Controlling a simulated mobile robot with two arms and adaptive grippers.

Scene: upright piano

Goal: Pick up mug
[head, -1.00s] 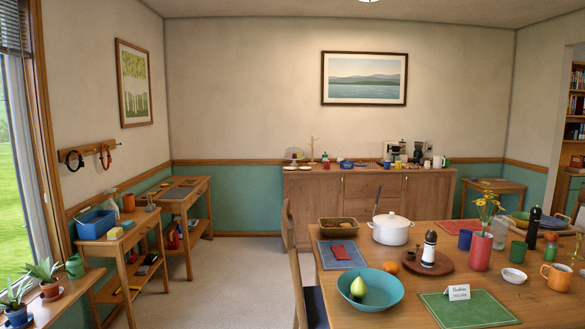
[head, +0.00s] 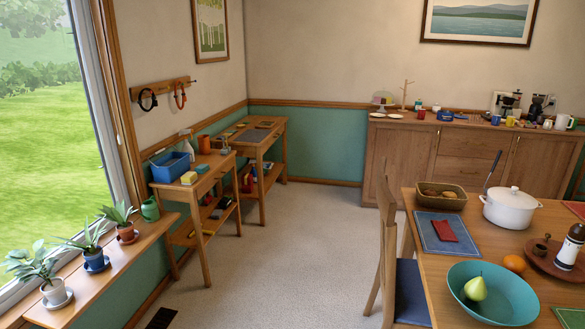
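Several mug-like things show in the head view, all small and far off. A blue mug (head: 495,119) and a yellow mug (head: 510,121) stand on the sideboard at the back right. A white mug or jug (head: 564,122) stands to the right of them. A small red cup-like thing (head: 421,114) is further left on the sideboard. An orange mug-like thing (head: 204,144) stands on the small wooden table by the left wall. Neither of my grippers is in view.
The dining table (head: 463,260) fills the lower right, with a chair (head: 389,250) at its left end. The sideboard (head: 400,158) is at the back. Small side tables (head: 222,168) and a plant shelf (head: 130,240) line the left wall. Carpet (head: 290,260) between them is clear.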

